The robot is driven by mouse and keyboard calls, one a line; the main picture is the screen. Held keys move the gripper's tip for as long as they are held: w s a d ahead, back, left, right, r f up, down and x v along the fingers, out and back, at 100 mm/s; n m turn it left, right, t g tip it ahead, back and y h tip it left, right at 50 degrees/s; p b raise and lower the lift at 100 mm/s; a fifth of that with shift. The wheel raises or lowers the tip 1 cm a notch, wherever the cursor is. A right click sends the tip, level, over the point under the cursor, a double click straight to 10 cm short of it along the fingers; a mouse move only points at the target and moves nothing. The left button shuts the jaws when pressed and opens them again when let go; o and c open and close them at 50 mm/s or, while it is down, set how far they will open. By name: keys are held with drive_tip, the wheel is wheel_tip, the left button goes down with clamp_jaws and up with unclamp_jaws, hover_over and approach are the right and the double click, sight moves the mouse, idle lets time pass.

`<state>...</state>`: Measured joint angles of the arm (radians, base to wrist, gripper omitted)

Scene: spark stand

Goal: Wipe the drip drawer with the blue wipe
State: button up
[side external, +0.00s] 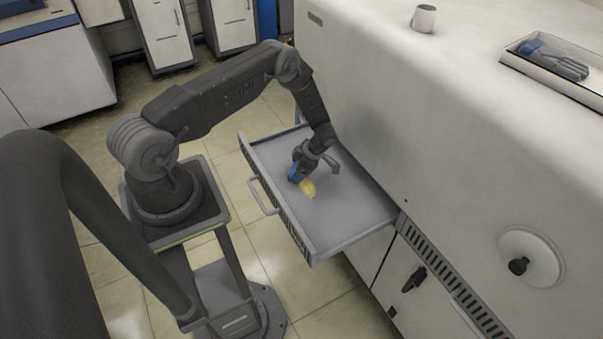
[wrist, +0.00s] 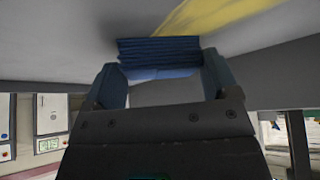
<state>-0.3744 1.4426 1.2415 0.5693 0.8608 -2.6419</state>
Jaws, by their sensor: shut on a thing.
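The drip drawer (side external: 345,207) is pulled out of the white machine, and its grey floor carries a yellow stain (side external: 308,188). My gripper (side external: 296,175) is down inside the drawer, beside the stain. It is shut on the blue wipe (side external: 294,174). In the wrist view the folded blue wipe (wrist: 160,55) sits between the two fingers of my gripper (wrist: 160,80), at or very close to the drawer floor (wrist: 70,35). The yellow stain (wrist: 215,15) runs right up to the wipe there. Whether the wipe presses on the floor is hard to tell.
The drawer's front wall with its handle (side external: 262,197) stands on the side toward my base. The white machine (side external: 430,130) rises behind the drawer.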

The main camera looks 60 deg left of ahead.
drive_tip(key=shift+a, duration=0.85)
drive_tip(key=shift+d, duration=6.7)
wheel_tip(320, 180, up, 8)
